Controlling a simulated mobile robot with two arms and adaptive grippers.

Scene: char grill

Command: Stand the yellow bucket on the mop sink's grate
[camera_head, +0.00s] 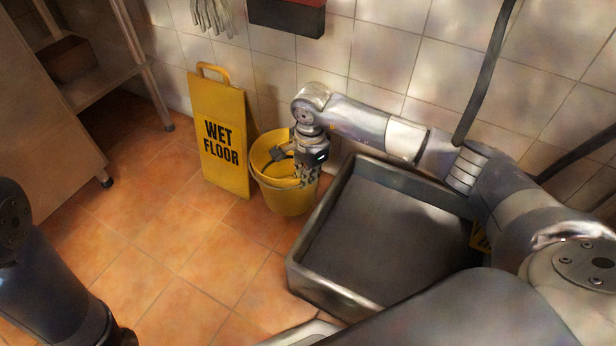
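The yellow bucket (284,199) stands upright on the tiled floor, just left of the mop sink (325,287). The sink is a low grey basin with a dark, flat inside surface (385,235) that looks empty where visible. My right gripper (285,171) is over the bucket's mouth, its black fingers spread apart and pointing down at the opening. It hides part of the bucket's right rim and inside. I cannot tell whether the fingers touch the bucket. My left arm is at the lower left, and its gripper is out of view.
A yellow wet floor sign (221,135) stands close left of the bucket, against the tiled wall. A metal shelf unit (112,78) is at upper left. Dark hoses (487,70) hang near the sink. The floor at front left is clear.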

